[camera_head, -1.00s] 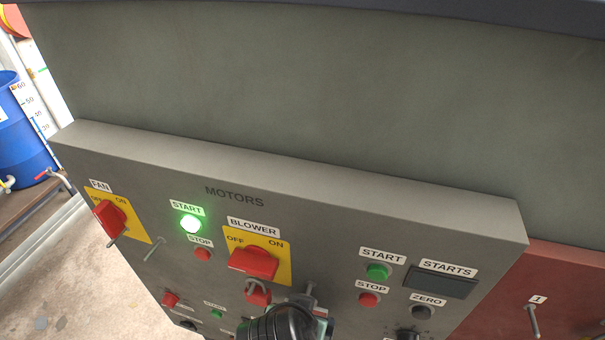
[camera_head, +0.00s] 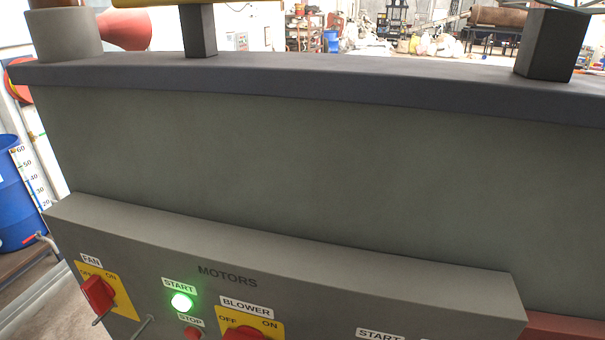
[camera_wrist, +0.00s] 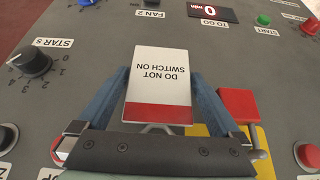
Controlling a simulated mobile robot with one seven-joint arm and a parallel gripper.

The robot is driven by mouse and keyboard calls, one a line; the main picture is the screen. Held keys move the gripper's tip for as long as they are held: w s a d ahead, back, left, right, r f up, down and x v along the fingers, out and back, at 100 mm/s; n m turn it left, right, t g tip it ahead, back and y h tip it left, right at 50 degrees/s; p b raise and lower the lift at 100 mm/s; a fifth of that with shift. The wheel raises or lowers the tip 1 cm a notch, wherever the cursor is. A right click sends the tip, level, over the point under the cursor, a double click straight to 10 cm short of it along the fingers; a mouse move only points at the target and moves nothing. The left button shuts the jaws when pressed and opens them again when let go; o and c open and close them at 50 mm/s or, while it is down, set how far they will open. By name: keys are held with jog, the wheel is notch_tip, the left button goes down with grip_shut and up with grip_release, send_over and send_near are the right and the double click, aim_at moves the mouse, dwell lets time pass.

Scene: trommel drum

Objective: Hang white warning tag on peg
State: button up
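The white warning tag (camera_wrist: 158,75) shows in the wrist view, with "DO NOT SWITCH ON" upside down in the picture and a red band at its lower end. My gripper (camera_wrist: 160,77) has a blue finger at each side edge of the tag; the fingertips meet its edges, and it looks held between them. A small grey bracket-like piece shows just below the red band; I cannot tell whether it belongs to the tag or a peg. In the head view, a thin metal peg (camera_head: 143,328) sticks out below the lit START button. My gripper and the tag are out of the head view.
The grey motor panel (camera_head: 320,255) carries the red FAN switch (camera_head: 97,294) and the red BLOWER switch (camera_head: 243,334).

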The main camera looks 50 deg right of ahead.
jog(key=p+v, duration=0.5)
jog(key=v, duration=0.8)
